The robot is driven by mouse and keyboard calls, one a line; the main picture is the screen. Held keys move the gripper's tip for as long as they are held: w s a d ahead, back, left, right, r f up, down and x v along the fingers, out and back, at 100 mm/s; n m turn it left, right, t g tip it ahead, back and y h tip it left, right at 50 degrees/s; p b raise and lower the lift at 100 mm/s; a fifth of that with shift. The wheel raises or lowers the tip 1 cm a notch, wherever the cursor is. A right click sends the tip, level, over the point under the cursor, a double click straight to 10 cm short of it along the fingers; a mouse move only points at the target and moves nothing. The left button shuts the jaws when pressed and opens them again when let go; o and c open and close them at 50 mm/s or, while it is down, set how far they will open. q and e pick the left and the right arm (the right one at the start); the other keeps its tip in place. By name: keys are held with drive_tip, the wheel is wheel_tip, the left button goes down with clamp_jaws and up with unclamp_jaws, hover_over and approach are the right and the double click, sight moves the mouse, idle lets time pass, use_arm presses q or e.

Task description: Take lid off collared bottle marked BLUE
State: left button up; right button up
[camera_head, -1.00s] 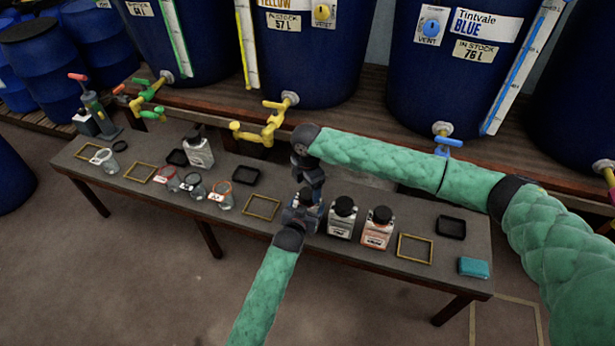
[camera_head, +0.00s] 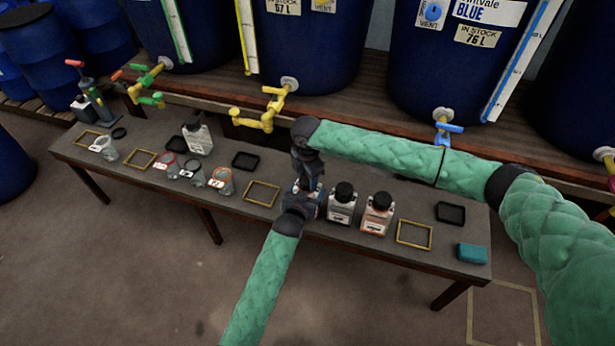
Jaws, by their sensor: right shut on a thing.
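The collared bottle (camera_head: 309,201) stands on the table between my two grippers, which hide most of it; I cannot read its mark. My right gripper (camera_head: 311,173) points down from above at the bottle's top and is shut on its dark lid, which is mostly hidden. I cannot tell whether the lid still touches the neck. My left gripper (camera_head: 301,197) is low at the bottle's near side; its fingers are too hidden to tell whether they are shut on it.
A white-labelled bottle (camera_head: 342,208) and an orange-labelled bottle (camera_head: 376,217), both with black lids, stand close on the right. Yellow frames (camera_head: 414,234), black trays (camera_head: 450,213), glass beakers (camera_head: 222,184) and a teal block (camera_head: 472,253) share the table (camera_head: 330,237). Vats with taps stand behind.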

sight(307, 178)
drive_tip(key=shift+r, duration=0.7)
idle(0.5)
drive_tip(key=shift+r, duration=0.35)
drive_tip(key=shift+r, duration=0.1)
drive_tip(key=shift+r, duration=2)
use_arm(q)
drive_tip(key=o, duration=1.4)
drive_tip(key=shift+s, duration=0.1)
